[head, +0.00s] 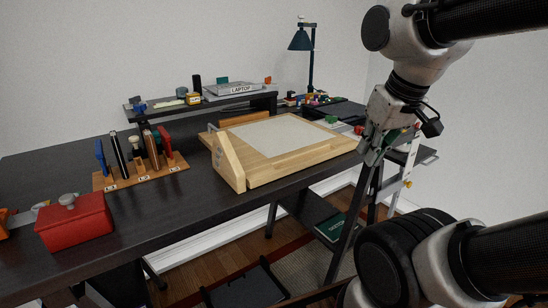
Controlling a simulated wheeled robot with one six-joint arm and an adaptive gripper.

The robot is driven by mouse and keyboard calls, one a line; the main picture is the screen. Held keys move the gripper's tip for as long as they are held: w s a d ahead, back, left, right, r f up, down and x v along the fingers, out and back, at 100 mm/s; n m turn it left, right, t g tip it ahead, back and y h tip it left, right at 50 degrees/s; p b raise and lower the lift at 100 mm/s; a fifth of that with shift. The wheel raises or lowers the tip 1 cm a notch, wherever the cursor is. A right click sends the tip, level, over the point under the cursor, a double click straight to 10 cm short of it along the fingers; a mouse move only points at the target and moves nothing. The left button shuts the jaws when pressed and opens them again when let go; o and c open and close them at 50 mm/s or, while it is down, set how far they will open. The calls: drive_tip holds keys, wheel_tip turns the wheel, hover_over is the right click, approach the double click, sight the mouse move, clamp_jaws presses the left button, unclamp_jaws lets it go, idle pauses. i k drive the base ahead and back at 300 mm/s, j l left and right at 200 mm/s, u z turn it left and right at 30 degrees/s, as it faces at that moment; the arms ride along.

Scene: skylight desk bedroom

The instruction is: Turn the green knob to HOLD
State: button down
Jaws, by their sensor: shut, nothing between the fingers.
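I cannot make out a knob or a HOLD mark for certain. A small green piece (331,119) sits by the far right edge of the wooden board, and another green patch (392,135) shows just behind my gripper, partly hidden by it. Either is too small to read as a knob. My gripper (368,157) hangs fingers down at the right end of the desk, in front of that end from this view. Its fingers look closed and hold nothing. I cannot tell whether it touches anything.
A wooden board (264,167) with a pale panel covers the desk's middle. A tool rack (170,170) and red box (76,222) stand left. Dark desktop (190,207) is clear in front.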

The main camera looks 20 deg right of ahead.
sight(331, 119)
drive_tip(key=i+l+z, duration=0.1)
drive_tip(key=i+l, duration=0.25)
drive_tip(key=i, duration=0.15)
drive_tip(key=i+l+z, duration=0.15)
drive_tip(key=i+l, duration=0.15)
drive_tip(key=i, duration=0.2)
